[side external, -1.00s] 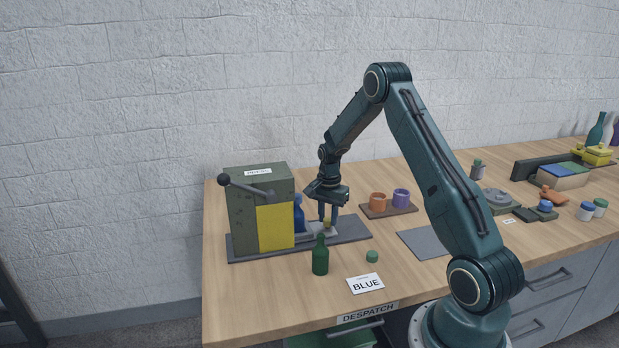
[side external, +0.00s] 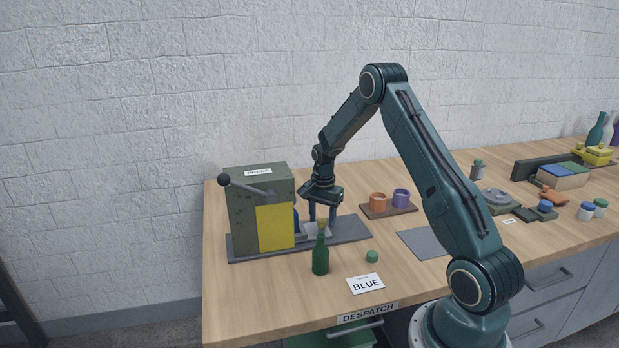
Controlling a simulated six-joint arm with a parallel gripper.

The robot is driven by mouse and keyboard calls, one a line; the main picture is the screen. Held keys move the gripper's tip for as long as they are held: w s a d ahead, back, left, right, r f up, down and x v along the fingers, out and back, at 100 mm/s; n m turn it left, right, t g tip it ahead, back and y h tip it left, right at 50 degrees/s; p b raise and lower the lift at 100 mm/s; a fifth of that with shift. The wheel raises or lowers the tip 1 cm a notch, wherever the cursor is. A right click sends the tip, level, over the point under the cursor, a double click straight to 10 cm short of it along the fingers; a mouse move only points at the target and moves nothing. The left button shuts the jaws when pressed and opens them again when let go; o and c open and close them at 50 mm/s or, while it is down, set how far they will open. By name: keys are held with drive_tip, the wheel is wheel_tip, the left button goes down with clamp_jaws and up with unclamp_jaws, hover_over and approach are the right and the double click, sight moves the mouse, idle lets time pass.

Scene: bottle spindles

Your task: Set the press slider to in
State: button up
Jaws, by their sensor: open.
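The press (side external: 274,227) is a dark green box with a yellow front panel and a black-knobbed lever (side external: 245,188). It stands at the left on a dark grey base plate (side external: 350,230). The pale slider (side external: 302,238) sticks out of its right side. A blue bottle (side external: 296,219) on the slider is mostly hidden by the press housing. My gripper (side external: 322,222) is open and points down over the slider's outer end, with its fingers either side of a small yellow knob (side external: 323,224). I cannot tell whether a finger touches the knob.
Orange (side external: 378,201) and purple (side external: 401,197) cups stand on a brown tray to the right. A flat grey mat (side external: 422,243) is bare.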

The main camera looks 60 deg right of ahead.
wheel_tip(320, 180, up, 14)
idle(0.7)
drive_tip(key=shift+f, duration=0.1)
drive_tip(key=n, duration=2.5)
drive_tip(key=shift+a+f, duration=0.1)
drive_tip(key=shift+a, duration=0.05)
drive_tip(key=shift+f, duration=0.1)
wheel_tip(320, 180, down, 14)
drive_tip(key=shift+r, duration=0.15)
idle(0.4)
drive_tip(key=shift+w, duration=0.1)
clamp_jaws()
